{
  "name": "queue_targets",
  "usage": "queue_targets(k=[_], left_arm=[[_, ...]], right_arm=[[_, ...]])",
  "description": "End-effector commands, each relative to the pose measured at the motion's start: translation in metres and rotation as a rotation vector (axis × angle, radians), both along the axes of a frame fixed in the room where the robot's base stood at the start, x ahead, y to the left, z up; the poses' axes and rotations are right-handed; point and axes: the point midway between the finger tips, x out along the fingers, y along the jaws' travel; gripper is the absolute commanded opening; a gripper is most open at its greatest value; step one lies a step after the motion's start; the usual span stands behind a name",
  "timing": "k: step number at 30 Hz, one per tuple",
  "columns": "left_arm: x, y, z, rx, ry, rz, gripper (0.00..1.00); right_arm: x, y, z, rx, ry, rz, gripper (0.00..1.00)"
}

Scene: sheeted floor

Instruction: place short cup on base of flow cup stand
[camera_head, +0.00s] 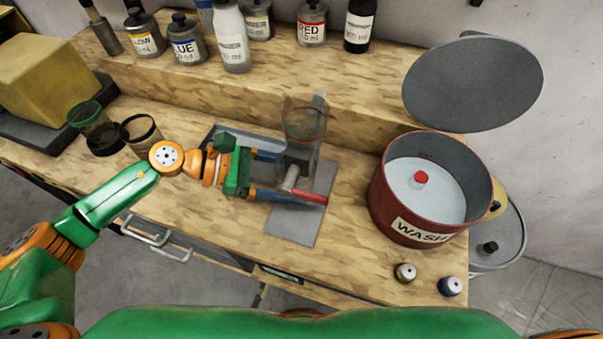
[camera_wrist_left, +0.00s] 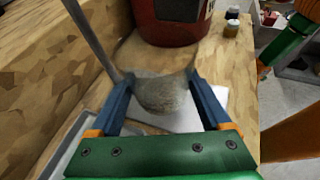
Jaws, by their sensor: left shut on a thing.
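My left gripper (camera_head: 280,177) reaches in from the left, its two blue fingers at the flow cup stand. In the left wrist view the fingers (camera_wrist_left: 163,95) are shut on a clear short cup (camera_wrist_left: 165,97) with a greyish bottom. The stand has an upright metal post (camera_head: 319,110), a clear flow cup with a reddish band (camera_head: 304,122), and a flat grey base (camera_head: 293,226). The held cup appears low, over the base and below the flow cup; whether it touches the base cannot be told. My right gripper is not in view.
A red WASH pot (camera_head: 380,205) stands right of the stand, its lid (camera_head: 475,80) behind it. Two small jars (camera_head: 405,272) (camera_head: 450,286) sit in front. Clear cups (camera_head: 92,120) (camera_head: 140,132) stand left. Bottles (camera_head: 233,40) line the raised shelf behind.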

Motion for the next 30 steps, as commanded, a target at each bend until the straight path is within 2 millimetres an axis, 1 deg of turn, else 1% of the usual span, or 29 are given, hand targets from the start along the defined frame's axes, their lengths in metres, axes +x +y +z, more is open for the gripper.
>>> queue_targets(k=[3,4,6,9,16,20,21,22,23,30], left_arm=[[0.001,-0.018,0.005,-0.001,-0.002,-0.003,0.19],[0.001,-0.022,0.000,-0.001,0.002,-0.002,0.19],[0.001,-0.020,-0.020,0.001,0.007,0.002,0.19],[0.001,-0.020,-0.034,0.001,0.002,0.000,0.19],[0.001,-0.019,-0.037,0.001,-0.002,-0.001,0.19],[0.001,-0.019,-0.041,0.001,-0.001,0.000,0.19],[0.001,-0.019,-0.040,0.001,-0.001,0.000,0.89],[0.001,-0.019,-0.039,0.001,0.000,-0.001,0.97],[0.001,-0.019,-0.039,0.001,-0.001,0.000,1.00],[0.001,-0.019,-0.039,0.001,-0.001,0.000,1.00]], right_arm=[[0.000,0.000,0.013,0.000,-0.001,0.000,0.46],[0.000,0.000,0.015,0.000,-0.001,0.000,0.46],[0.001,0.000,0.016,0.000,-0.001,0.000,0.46],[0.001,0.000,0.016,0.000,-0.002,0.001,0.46],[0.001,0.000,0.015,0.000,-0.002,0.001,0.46],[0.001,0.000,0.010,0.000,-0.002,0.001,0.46],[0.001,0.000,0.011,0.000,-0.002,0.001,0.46],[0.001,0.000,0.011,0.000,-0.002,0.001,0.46],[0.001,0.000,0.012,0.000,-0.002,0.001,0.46],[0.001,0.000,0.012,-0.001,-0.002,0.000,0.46]])
